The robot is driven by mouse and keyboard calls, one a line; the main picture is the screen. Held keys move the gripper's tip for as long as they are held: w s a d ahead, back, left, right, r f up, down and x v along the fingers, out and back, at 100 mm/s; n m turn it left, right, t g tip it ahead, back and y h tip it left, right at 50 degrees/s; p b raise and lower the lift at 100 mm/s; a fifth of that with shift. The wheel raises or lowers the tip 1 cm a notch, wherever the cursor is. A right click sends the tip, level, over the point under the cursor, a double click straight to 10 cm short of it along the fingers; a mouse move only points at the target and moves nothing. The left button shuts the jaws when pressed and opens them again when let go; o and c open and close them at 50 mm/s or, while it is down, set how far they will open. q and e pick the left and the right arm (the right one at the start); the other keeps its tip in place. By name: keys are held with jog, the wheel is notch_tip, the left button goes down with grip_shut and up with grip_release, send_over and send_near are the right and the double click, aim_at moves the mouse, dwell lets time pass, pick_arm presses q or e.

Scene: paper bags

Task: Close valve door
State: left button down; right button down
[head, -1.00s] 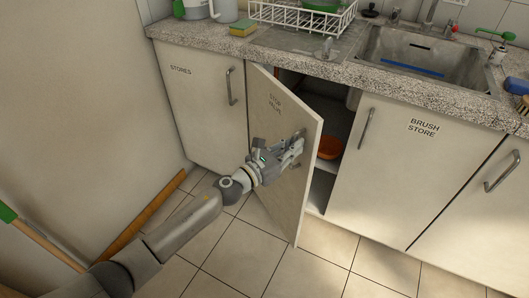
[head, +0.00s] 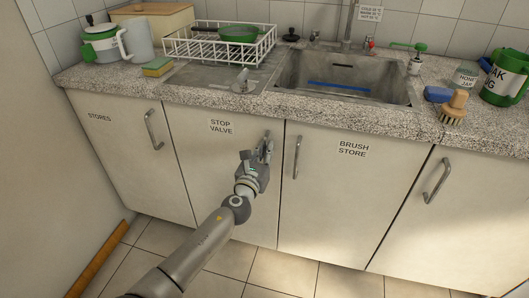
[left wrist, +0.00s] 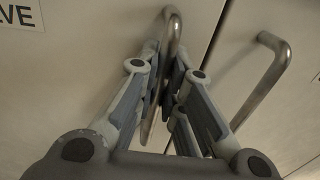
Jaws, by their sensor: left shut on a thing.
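The stop valve door (head: 205,165) is a cream cupboard door labelled "STOP VALVE". In the head view it lies flush, or nearly so, with the doors beside it. Its metal handle is at its right edge, largely hidden by my gripper in the head view. My left gripper (head: 264,150) is shut on that handle. In the left wrist view the fingers (left wrist: 165,85) close around the handle (left wrist: 172,30), with the door (left wrist: 95,60) behind it. The inside of the cupboard is hidden. My right gripper is in neither view.
The stores door (head: 125,150) is to the left and the brush store door (head: 340,195) to the right, its handle (head: 296,157) close to my gripper. The granite worktop (head: 130,85) juts out above.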

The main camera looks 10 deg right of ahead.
pick_arm(q)
jog(key=shift+d+r, duration=0.1)
jog(key=shift+r, duration=0.1)
jog(key=c, duration=1.8)
grip_release()
jog(key=shift+w, duration=0.15)
jog(key=shift+w+d+f, duration=0.1)
jog(key=shift+d+f, duration=0.05)
jog(key=shift+f, duration=0.1)
jog(key=shift+s+a, duration=0.35)
jog(key=shift+s, duration=0.05)
jog(key=v, duration=1.1)
jog(key=shift+d, duration=0.1)
